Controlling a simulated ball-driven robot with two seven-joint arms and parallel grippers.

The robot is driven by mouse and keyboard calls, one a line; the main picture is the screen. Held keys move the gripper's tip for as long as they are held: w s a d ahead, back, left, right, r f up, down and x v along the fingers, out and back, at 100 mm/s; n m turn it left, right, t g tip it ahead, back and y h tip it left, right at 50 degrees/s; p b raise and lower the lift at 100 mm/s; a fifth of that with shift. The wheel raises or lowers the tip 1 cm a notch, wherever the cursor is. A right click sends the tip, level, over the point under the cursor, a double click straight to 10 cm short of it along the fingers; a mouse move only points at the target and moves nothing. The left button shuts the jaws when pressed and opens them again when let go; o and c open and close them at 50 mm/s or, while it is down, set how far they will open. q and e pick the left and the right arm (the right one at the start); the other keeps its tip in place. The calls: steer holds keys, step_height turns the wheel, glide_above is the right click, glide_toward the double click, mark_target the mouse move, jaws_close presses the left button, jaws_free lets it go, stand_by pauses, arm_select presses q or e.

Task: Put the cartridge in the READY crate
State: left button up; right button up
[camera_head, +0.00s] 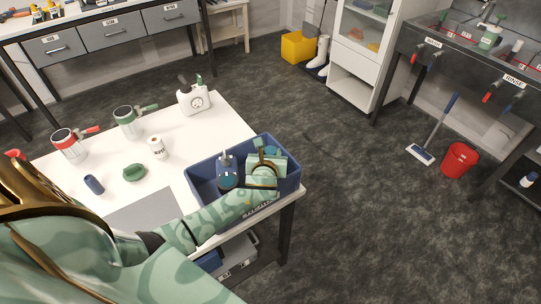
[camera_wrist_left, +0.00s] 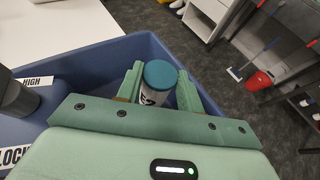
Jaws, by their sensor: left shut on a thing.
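My left gripper (camera_head: 266,156) is over the blue crate (camera_head: 205,199) at the table's front right corner. In the left wrist view its fingers (camera_wrist_left: 158,88) are shut on the cartridge (camera_wrist_left: 154,99), a white cylinder with dark print and a teal lid. The crate's wall (camera_wrist_left: 92,56) stands around and behind it there. The cartridge's lower end is hidden by my gripper, so I cannot tell whether it touches the crate floor. The writing on the crate's front is not readable. My right gripper is not in view.
A dark bottle-like thing (camera_head: 227,168) stands in the crate, left of my gripper.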

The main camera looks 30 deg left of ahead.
arm_select(q)
steer(key=shift+r, duration=0.2)
steer(key=shift+f, duration=0.65)
steer(key=o, duration=1)
